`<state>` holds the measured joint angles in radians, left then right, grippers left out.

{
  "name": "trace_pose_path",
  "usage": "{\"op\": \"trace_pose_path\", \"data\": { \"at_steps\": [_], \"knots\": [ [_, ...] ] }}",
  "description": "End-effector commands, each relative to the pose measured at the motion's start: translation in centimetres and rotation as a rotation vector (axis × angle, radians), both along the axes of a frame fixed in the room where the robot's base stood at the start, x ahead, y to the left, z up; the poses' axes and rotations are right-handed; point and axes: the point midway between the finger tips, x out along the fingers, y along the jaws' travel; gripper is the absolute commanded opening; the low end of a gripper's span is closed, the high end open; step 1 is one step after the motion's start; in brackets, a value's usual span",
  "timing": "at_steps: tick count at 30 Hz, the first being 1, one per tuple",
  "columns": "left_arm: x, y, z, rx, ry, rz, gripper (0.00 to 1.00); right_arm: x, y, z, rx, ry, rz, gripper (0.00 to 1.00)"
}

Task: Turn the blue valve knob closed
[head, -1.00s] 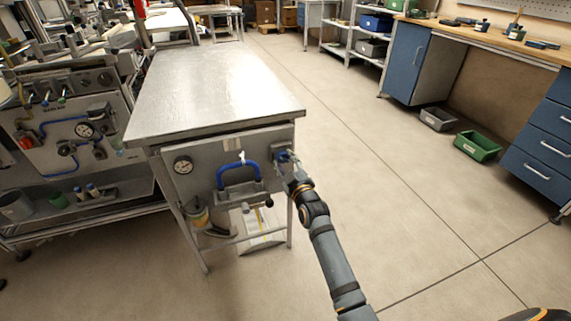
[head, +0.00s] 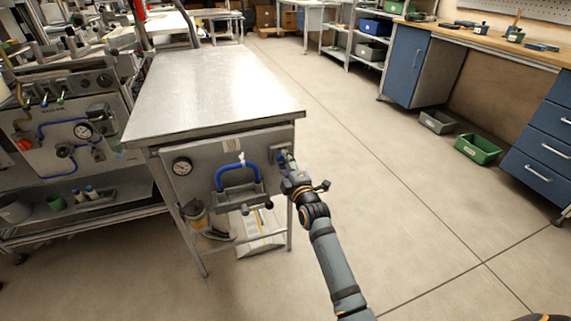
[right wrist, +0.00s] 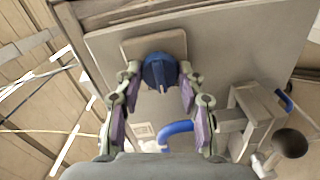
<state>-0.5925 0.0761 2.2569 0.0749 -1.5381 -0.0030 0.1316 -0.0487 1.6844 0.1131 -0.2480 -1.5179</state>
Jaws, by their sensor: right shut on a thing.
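The blue valve knob (right wrist: 160,70) sits on a square plate on the front panel (head: 205,180) of the metal table. In the right wrist view it is between the two fingertips of my right gripper (right wrist: 160,78), which is shut on it. In the head view my right gripper (head: 287,163) is at the panel's upper right corner and mostly hides the knob. My left gripper is not in view.
A blue curved pipe (head: 237,169) and a round gauge (head: 182,167) are on the panel left of my gripper. The tabletop (head: 215,90) is bare. Floor right of the table is clear up to a green bin (head: 478,149).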

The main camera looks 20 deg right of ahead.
Motion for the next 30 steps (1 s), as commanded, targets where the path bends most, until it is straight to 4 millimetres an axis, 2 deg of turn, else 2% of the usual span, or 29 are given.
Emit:
{"op": "trace_pose_path", "data": {
  "at_steps": [17, 18, 21, 23, 30],
  "knots": [
    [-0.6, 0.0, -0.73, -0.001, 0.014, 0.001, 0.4, 0.01, 0.02, 0.02, -0.03, -0.001, 0.0, 0.07],
    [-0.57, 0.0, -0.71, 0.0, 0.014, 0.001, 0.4, 0.01, 0.02, 0.02, -0.03, -0.001, 0.0, 0.41],
    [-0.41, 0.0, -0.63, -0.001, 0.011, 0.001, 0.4, 0.01, 0.02, 0.01, -0.029, -0.001, 0.0, 0.55],
    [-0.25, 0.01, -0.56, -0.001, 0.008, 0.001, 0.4, 0.01, 0.02, 0.01, -0.029, -0.001, 0.0, 0.61],
    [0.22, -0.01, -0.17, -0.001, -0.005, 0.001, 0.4, 0.0, 0.01, 0.0, -0.029, -0.001, 0.0, 0.61]
  ]
}}
